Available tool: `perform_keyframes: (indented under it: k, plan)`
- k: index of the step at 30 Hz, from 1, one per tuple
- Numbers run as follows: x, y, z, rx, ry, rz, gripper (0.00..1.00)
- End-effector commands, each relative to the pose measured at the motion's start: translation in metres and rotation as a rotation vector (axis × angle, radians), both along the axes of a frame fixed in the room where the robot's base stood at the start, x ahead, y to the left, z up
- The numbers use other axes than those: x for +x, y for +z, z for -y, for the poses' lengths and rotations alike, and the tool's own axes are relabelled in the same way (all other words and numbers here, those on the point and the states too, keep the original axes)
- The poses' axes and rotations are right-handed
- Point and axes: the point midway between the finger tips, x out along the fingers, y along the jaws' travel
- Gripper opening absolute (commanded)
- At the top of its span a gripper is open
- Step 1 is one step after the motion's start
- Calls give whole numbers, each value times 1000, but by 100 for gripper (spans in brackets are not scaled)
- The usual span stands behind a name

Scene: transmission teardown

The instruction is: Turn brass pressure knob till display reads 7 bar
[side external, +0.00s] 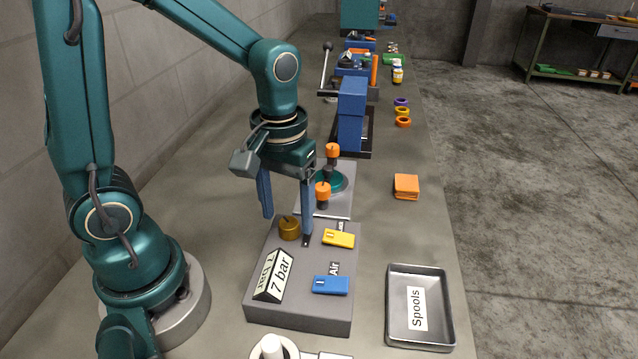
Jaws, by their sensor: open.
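The brass knob (289,229) stands upright on the top of a grey control box (290,312), near its far left corner. A white wedge-shaped label (281,278) on the box reads "7 bar" on the face toward the camera; its other face carries print I cannot read. No separate changing readout can be made out. My gripper (287,230) is open and points down over the box. One blue finger is left of the knob and higher in the picture, the other is to its right. I cannot tell whether either finger touches the knob.
A yellow switch (339,238) and a blue switch (330,285) labelled "Air" sit on the box. Orange-topped clamps (323,190) stand close behind my gripper. A tray labelled "Spools" (395,331) and an orange block (406,186) are at the right. A blue press (351,112) stands farther back.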

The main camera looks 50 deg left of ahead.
Motion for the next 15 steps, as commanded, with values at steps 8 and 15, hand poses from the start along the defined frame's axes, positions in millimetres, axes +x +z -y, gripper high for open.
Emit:
perform_keyframes:
  k: [8, 15]
  plan:
    - [0, 32, 0, 1, 0, 3, 72]
    - [-1, 36, 0, 0, 0, -1, 72]
